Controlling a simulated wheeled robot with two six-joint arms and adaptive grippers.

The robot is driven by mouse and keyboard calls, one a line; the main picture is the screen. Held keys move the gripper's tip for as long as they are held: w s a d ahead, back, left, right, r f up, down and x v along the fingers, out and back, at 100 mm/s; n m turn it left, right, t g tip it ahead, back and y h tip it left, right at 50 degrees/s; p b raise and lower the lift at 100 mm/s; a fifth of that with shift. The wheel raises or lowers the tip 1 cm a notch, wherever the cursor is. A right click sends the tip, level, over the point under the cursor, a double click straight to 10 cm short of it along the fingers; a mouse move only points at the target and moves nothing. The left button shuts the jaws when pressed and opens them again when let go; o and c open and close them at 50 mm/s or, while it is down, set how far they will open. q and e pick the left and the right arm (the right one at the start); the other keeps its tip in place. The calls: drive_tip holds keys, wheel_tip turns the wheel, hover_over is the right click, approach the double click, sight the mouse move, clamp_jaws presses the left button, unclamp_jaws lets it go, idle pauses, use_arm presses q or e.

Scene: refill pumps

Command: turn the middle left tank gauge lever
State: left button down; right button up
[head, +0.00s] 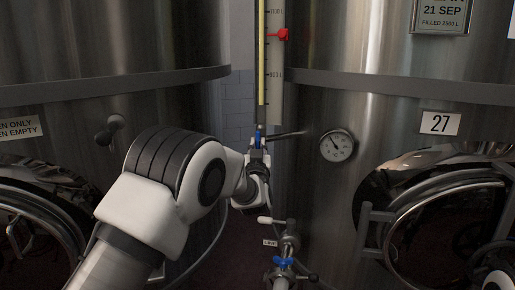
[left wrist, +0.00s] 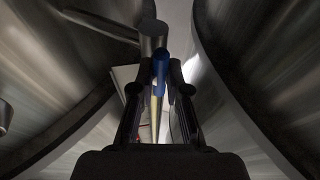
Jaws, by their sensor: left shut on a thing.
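The gauge lever (head: 258,140) is a small blue handle at the foot of the tall sight gauge (head: 262,70), between two steel tanks. My left gripper (head: 258,153) reaches up to it from below and is shut on it. In the left wrist view the blue lever (left wrist: 160,64) stands between the two dark fingers (left wrist: 159,97), with the gauge fitting (left wrist: 153,30) just beyond. The fingers partly hide the lever in the head view. My right gripper is not in view.
The left tank (head: 130,35) and right tank (head: 370,55) stand close on both sides. A lower valve with a blue handle (head: 284,261) stands just below right of my gripper. A round dial (head: 337,145) is on the right tank. The gap between the tanks is narrow.

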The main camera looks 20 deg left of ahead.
use_arm(q)
drive_tip(key=shift+f, duration=0.25)
drive_tip(key=c, duration=1.2)
unclamp_jaws()
drive_tip(key=shift+o, duration=0.2)
drive_tip(key=shift+r, duration=0.15)
drive_tip(key=shift+s, duration=0.15)
drive_tip(key=v, duration=1.1)
drive_tip(key=shift+s+d, duration=0.2)
drive_tip(key=shift+s, duration=0.15)
